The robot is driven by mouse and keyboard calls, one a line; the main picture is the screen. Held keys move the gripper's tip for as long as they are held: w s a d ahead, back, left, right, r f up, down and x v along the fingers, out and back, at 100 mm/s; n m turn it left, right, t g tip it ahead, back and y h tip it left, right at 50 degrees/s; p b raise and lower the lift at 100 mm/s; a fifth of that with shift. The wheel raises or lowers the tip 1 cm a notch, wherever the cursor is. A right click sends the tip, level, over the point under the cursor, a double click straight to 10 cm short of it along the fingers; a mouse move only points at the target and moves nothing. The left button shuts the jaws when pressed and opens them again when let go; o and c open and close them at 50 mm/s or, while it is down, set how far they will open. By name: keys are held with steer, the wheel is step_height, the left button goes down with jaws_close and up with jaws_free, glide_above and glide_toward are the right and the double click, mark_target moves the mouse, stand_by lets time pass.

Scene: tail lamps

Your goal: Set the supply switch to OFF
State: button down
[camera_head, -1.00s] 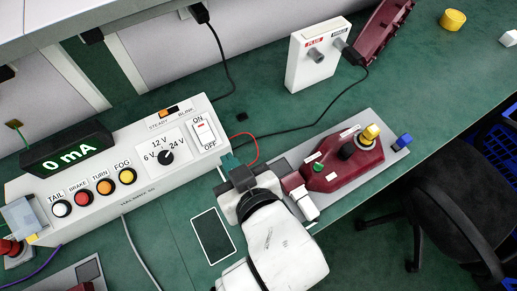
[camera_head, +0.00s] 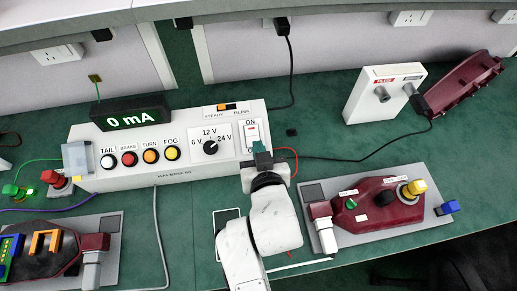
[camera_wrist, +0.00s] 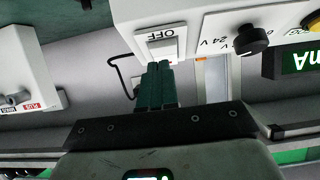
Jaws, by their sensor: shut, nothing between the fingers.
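The supply switch (camera_head: 251,133) is a white rocker in a red-marked frame at the right end of the white supply box (camera_head: 140,178). Its ON label shows above it; the OFF label is mostly hidden behind my gripper. My gripper (camera_head: 259,148) is shut and empty, its dark green fingers at the switch's lower end. In the wrist view, which is upside down, the fingertips (camera_wrist: 158,66) overlap the part of the switch (camera_wrist: 156,47) away from the OFF label. I cannot tell whether they touch it, nor which way the rocker is tilted.
The display (camera_head: 130,119) reads 0 mA. The voltage knob (camera_head: 210,147) sits left of the switch. A red lamp unit (camera_head: 377,210) lies on a grey plate at right. A red wire (camera_head: 296,160) runs close right of my gripper.

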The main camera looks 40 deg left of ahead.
steer(key=shift+w+a+f, duration=0.2)
steer(key=shift+a+f, duration=0.05)
steer(key=shift+f, duration=0.4)
steer(key=shift+f, duration=0.1)
